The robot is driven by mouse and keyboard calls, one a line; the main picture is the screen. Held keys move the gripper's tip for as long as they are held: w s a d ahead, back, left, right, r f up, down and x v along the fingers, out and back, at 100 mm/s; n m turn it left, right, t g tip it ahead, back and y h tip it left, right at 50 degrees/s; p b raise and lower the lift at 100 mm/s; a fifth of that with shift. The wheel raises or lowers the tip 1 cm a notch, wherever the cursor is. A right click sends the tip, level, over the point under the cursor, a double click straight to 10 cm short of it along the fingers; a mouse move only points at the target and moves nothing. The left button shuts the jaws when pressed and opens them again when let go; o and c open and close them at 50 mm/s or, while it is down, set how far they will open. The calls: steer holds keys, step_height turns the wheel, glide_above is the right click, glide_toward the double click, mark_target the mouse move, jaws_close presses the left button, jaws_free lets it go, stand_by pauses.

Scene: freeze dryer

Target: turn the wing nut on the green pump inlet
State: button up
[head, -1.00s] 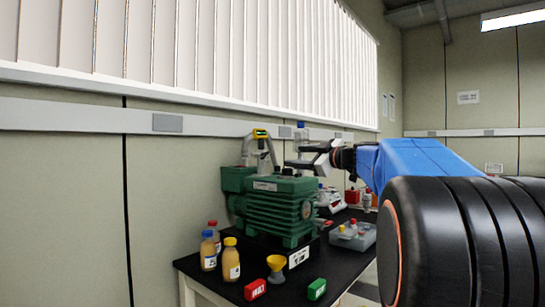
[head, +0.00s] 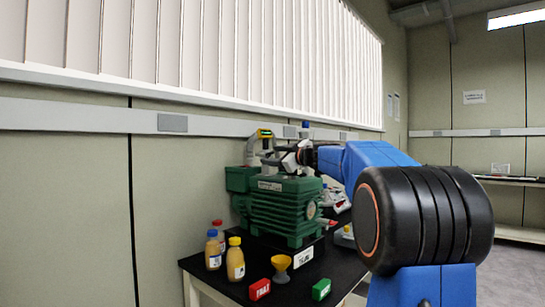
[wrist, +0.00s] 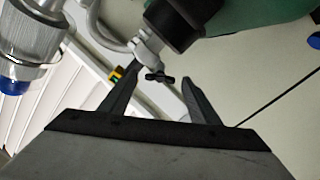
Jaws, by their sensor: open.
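The green pump (head: 280,213) stands on the black bench in the head view; its green body also shows at the upper right of the wrist view (wrist: 245,14). The black inlet fitting (wrist: 180,22) joins a metal clamp and pipe (wrist: 147,46). A small dark wing nut (wrist: 160,78) sticks out from the clamp. My gripper (wrist: 161,75) is open, with one finger on each side of the wing nut in the picture. I cannot tell whether either finger touches it. In the head view my gripper (head: 276,158) is just above the pump's top, and the wing nut cannot be made out.
A metal fitting with a blue end (wrist: 25,45) shows at the wrist view's upper left. The wall is behind the bench.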

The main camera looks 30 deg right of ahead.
steer(key=shift+w, duration=0.5)
steer(key=c, duration=1.1)
steer(key=shift+o, duration=0.2)
steer(key=shift+m, duration=0.3)
